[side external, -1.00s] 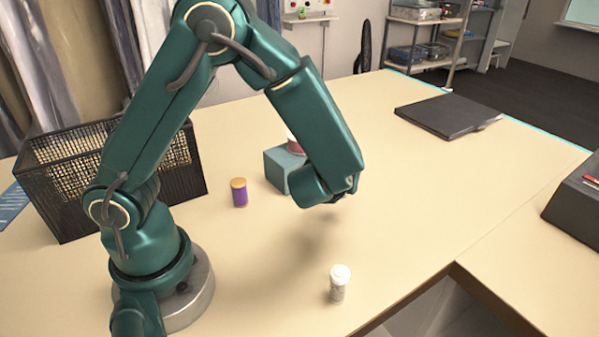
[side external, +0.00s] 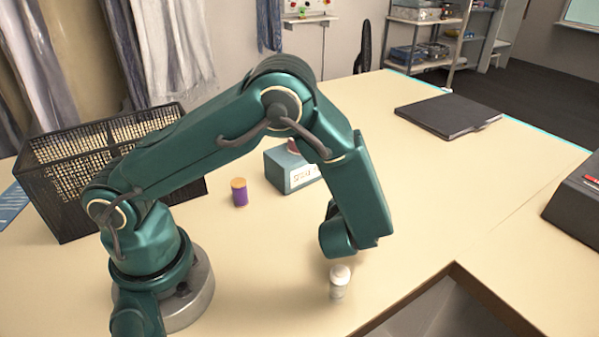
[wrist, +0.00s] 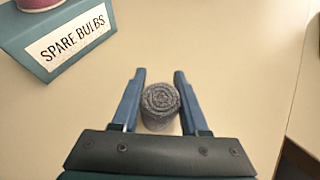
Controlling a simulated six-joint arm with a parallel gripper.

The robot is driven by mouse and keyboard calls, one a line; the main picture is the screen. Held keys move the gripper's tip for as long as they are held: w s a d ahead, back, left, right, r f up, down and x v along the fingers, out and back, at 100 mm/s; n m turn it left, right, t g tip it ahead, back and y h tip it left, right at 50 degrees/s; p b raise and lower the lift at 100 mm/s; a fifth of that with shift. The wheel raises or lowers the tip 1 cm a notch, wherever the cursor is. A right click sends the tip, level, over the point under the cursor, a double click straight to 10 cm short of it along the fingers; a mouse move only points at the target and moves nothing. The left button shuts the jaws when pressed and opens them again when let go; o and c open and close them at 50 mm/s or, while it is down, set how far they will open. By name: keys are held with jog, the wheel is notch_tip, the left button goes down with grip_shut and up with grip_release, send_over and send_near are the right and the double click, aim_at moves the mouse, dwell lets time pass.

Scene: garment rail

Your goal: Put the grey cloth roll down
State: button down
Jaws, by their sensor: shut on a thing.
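The grey cloth roll (wrist: 160,100) shows end-on in the wrist view, its spiral facing the camera. It sits between the two blue fingers of my gripper (wrist: 159,88), which is shut on it. In the side view my own arm hides the fingers and the roll. How high the roll is above the table (side external: 460,190) cannot be told.
A teal SPARE BULBS box (wrist: 62,40), a purple spool (side external: 239,192) and a black mesh basket (side external: 60,215) stand to the left. The right middle is clear.

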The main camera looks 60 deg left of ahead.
jog(key=shift+f, duration=0.15)
jog(key=shift+c, duration=2.1)
grip_release()
